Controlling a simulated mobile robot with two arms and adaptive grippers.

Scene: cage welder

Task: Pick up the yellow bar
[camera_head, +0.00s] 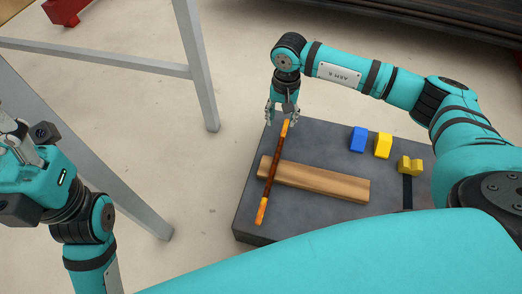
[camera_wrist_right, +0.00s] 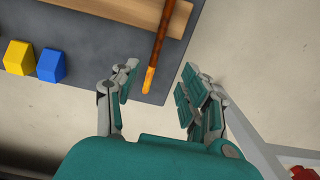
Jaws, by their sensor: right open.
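The bar (camera_head: 274,173) is a thin rust-brown rod with yellow-orange ends. It lies across a wooden plank on a dark grey slab, its far end near the slab's back edge. My right gripper (camera_head: 282,117) is open at that far end. In the right wrist view, the bar's yellow tip (camera_wrist_right: 149,80) shows between the spread fingers of the gripper (camera_wrist_right: 160,92), nearer the left finger. I see no clear contact, and the height gap is hard to judge. My left gripper (camera_head: 18,135) is at the left edge, away from the bar, and its fingers are partly cut off.
The wooden plank (camera_head: 325,182) rests on the grey slab (camera_head: 250,225). A blue block (camera_head: 358,140), a yellow block (camera_head: 383,146) and a notched yellow piece (camera_head: 410,166) stand on its right side. A grey metal frame (camera_head: 200,80) stands to the left. Open floor lies between.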

